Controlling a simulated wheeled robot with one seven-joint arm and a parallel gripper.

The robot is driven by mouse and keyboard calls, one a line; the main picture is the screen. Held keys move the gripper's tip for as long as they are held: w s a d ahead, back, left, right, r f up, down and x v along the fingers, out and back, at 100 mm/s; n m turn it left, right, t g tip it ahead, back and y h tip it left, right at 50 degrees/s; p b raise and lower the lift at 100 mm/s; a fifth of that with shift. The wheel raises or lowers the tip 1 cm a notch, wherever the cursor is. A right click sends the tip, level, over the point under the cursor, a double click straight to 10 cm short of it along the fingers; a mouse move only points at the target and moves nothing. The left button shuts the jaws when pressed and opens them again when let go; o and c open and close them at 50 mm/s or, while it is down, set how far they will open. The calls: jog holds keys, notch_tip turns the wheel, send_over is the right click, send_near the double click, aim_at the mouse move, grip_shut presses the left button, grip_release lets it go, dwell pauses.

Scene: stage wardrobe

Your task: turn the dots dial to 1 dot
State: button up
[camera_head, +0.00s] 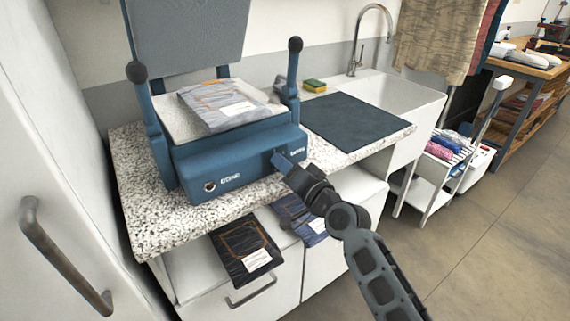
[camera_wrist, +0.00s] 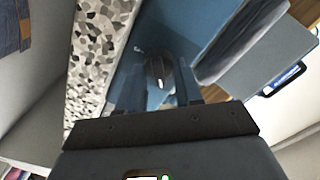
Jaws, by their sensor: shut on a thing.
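The blue press (camera_head: 225,165) stands on the speckled counter, with its lid raised. Its front has a silver knob at the left beside a white word, and another white word, too small to read surely, at the right. My gripper (camera_head: 284,162) is at the right end of this front and hides the dial there. In the wrist view the dark dial (camera_wrist: 155,70) sits on the blue face between the two fingers of my gripper (camera_wrist: 157,88), which are shut on it. A small white mark shows beside the dial. Its dot setting cannot be read.
A folded grey garment (camera_head: 222,106) with a white label lies on the press bed. A dark mat (camera_head: 355,128) and a sink (camera_head: 395,95) are to the right. Labelled garments (camera_head: 245,250) hang at the drawer fronts. A white cabinet door (camera_head: 40,170) stands close on the left.

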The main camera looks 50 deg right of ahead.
jog(key=shift+m, duration=0.9)
jog(key=shift+f, duration=0.1)
jog(key=o, duration=1)
jog(key=shift+s, duration=0.1)
jog(key=shift+b+v, duration=0.55)
jog(key=shift+v, duration=3.3)
